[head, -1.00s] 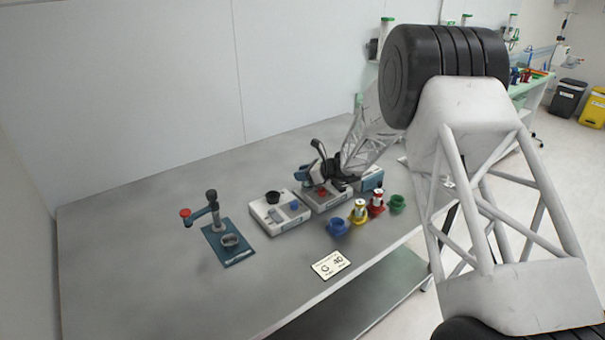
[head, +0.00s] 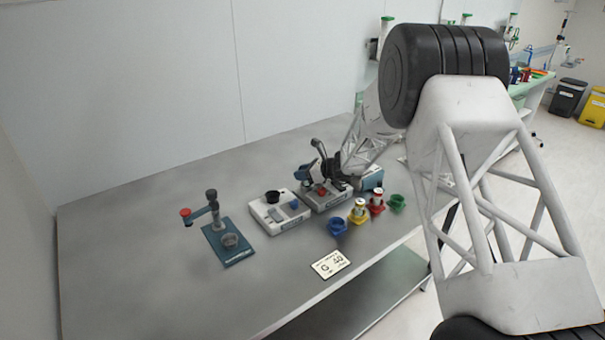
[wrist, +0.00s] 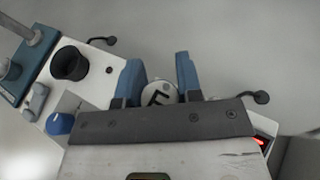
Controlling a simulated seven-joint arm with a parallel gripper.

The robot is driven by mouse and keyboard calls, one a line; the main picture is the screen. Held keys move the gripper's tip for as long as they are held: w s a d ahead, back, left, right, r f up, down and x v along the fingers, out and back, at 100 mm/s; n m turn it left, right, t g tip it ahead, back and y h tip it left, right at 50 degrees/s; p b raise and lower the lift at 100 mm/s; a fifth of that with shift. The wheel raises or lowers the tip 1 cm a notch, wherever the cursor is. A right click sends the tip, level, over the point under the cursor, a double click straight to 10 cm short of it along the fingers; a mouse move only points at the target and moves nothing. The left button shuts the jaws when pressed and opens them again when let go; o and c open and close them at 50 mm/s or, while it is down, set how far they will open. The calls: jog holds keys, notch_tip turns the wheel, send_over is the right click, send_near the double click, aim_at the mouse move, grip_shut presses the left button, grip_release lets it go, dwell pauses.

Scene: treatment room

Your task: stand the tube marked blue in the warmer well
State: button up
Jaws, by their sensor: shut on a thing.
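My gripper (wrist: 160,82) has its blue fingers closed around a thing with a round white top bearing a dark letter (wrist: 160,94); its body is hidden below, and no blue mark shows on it. In the head view my gripper (head: 318,174) is above a grey-white device (head: 326,201) with a red knob. To its left stands a white device (head: 279,214) with a black round well (head: 272,196) and a blue knob (head: 294,204). The black well also shows in the wrist view (wrist: 70,63), left of my fingers. I cannot tell which device is the warmer.
In front stand a blue holder (head: 337,226) and a green holder (head: 397,203), both without a visible tube. Yellow (head: 358,212) and red (head: 376,202) holders carry tubes. A teal stand (head: 232,250) and a label card (head: 330,264) are nearby. The table's left side is clear.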

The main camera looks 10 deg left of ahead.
jog(key=shift+f, duration=0.6)
dwell(0.3)
jog(key=o, duration=0.6)
jog(key=shift+o, duration=0.2)
jog(key=shift+d, duration=0.1)
jog(key=shift+v, duration=5.4)
